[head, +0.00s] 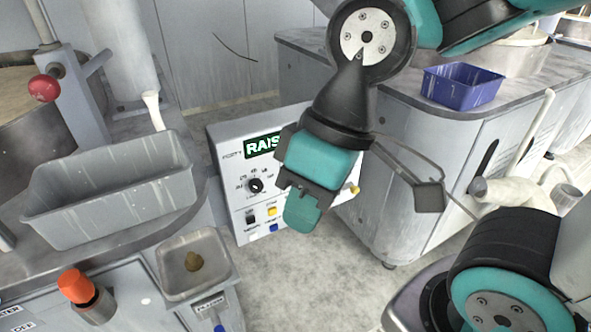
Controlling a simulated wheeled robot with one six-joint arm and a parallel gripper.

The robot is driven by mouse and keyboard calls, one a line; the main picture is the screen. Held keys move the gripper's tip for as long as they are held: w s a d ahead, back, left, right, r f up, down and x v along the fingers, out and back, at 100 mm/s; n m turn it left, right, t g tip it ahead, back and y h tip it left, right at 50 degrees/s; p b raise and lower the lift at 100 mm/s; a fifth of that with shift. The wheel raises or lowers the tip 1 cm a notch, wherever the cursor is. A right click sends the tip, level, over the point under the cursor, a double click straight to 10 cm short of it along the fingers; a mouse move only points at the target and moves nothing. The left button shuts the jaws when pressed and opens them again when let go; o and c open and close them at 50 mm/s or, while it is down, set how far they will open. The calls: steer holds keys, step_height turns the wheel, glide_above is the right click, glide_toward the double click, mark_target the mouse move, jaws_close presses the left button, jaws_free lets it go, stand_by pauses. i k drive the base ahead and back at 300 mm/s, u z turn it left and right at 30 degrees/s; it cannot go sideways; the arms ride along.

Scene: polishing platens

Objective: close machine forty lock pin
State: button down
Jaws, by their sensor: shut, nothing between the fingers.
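My gripper (301,222) is shut and empty, pointing down in front of the box's right part. It hides that part of the panel. I cannot tell whether it touches the box.
A grey bin (115,215) and a small metal tray (190,240) with a brown lump stand at left, near an orange knob (76,286). A red-balled lever (44,88) rises behind. A blue bin (470,72) sits on the right cabinet. Floor shows between the machines.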

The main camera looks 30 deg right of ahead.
mark_target(42, 87)
steer(key=z, duration=0.05)
steer(key=k, duration=0.45)
steer(key=u, duration=0.95)
steer(key=i, duration=0.7)
steer(key=z, duration=0.3)
